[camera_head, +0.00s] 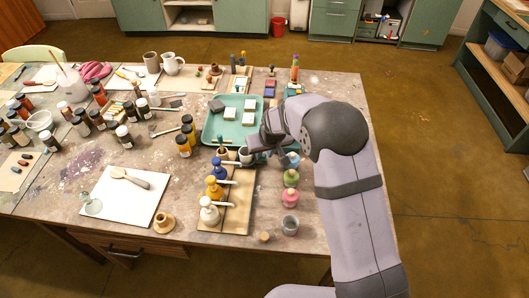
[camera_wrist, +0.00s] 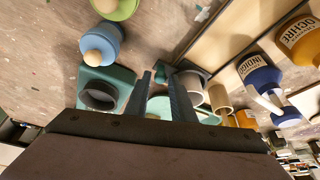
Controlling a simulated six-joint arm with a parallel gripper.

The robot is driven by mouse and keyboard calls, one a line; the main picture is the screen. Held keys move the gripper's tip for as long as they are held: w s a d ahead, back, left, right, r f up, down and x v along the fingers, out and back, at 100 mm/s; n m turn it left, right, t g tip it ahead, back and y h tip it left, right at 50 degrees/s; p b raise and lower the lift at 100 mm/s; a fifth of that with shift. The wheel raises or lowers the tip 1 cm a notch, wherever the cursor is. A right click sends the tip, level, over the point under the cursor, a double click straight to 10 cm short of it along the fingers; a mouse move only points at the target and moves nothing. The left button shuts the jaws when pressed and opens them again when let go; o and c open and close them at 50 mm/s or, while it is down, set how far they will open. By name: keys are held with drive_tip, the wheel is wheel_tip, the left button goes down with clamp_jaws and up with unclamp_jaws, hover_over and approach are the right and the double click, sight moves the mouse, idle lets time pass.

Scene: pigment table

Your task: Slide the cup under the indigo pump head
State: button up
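The indigo pump bottle (camera_head: 216,169) is blue with a pale nozzle and stands at the far end of the pump row. Its label reads INDIGO in the wrist view (camera_wrist: 258,72). A small pale grey cup (camera_head: 245,155) stands right of it, close to my gripper (camera_head: 257,147). In the wrist view the cup (camera_wrist: 194,83) shows beside the right finger, partly hidden by it. My gripper (camera_wrist: 160,78) is low over the table, its fingers apart with nothing visible between them. Contact between the finger and cup cannot be told.
An ochre pump (camera_head: 214,190) and a white pump (camera_head: 209,212) stand nearer along the wooden board (camera_head: 238,211). A teal tray (camera_head: 211,131) lies behind.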

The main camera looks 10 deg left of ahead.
drive_tip(key=shift+c, duration=0.2)
clamp_jaws()
drive_tip(key=shift+s, duration=0.15)
drive_tip(key=s+b, duration=0.1)
drive_tip(key=s, duration=0.7)
drive_tip(key=shift+s+r, duration=0.1)
drive_tip(key=shift+s, duration=0.25)
drive_tip(key=shift+o, duration=0.2)
unclamp_jaws()
